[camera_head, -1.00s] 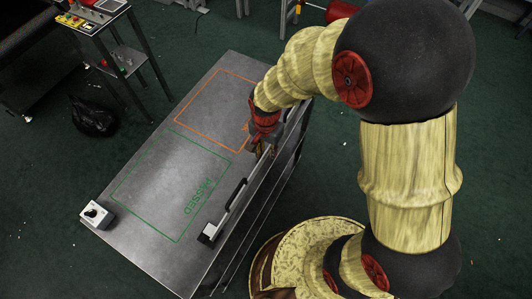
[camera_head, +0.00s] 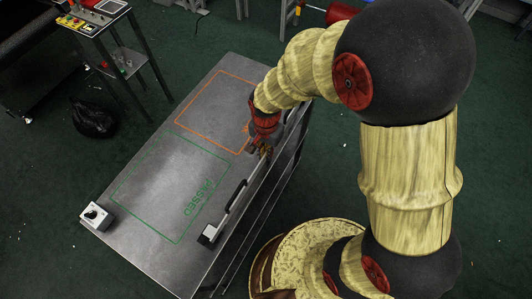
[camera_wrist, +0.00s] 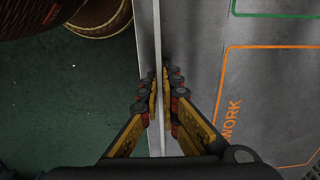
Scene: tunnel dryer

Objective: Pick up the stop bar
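The stop bar (camera_head: 221,216) is a thin, long bar lying along the right edge of the grey table. It has a black grip part and a small pale block at its near end. In the wrist view the bar (camera_wrist: 157,40) is a narrow grey strip running up the picture between my fingers. My gripper (camera_head: 263,150) points down at the table's right edge, at the far part of the bar. In the wrist view the yellow fingers of my gripper (camera_wrist: 161,85) are drawn in close on both sides of the bar and appear to touch it. The bar's far end is hidden by my gripper.
The grey table top (camera_head: 150,220) carries a green outlined area marked PASSED and an orange outlined area, both empty. A small white box with a black knob (camera_head: 95,215) sits at its left corner. A black bag (camera_head: 93,117) and a control stand (camera_head: 110,45) are beyond.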

